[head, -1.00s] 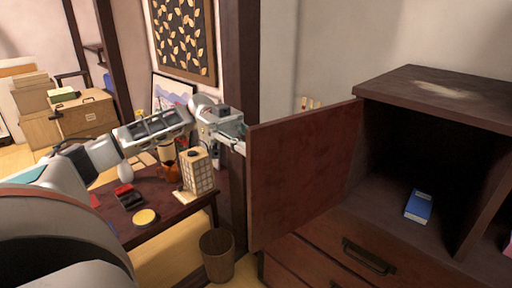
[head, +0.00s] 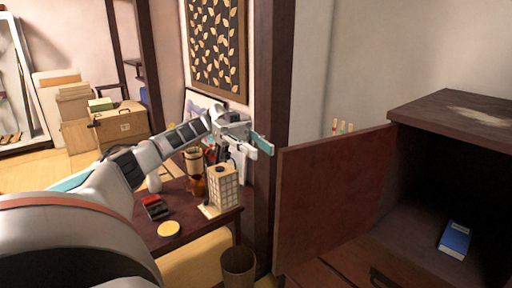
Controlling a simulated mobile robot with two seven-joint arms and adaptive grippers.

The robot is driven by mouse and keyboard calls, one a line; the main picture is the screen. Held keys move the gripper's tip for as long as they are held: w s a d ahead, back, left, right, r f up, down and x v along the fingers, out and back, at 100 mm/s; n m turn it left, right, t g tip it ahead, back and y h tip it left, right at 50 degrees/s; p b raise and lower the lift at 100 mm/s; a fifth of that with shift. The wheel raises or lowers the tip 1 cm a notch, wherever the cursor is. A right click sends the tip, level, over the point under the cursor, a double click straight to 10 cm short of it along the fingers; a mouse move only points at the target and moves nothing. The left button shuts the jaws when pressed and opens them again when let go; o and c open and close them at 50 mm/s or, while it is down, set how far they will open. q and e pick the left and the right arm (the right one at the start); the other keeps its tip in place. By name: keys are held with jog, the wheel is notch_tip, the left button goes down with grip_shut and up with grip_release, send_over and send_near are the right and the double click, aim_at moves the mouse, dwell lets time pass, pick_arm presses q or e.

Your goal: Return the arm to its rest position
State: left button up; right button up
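My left arm comes in from the left and reaches over the low dark table. My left gripper (head: 255,148) is just left of the free edge of the open cabinet door (head: 330,195). Its two pale fingers look spread apart, with nothing between them, and a small gap seems to separate them from the door. The dark wooden cabinet (head: 460,110) stands at the right with its door swung open to the left. My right gripper is not in view.
A blue box (head: 455,239) lies inside the cabinet. The dark table (head: 190,236) holds a paper lantern (head: 222,187), a yellow disc (head: 168,229) and a red-and-black item (head: 154,207). A dark post (head: 272,110) stands behind the gripper. A waste bin (head: 238,266) is on the floor.

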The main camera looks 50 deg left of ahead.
pick_arm(q)
jog(key=shift+w+a, duration=0.1)
jog(key=shift+a, duration=0.4)
dwell(0.4)
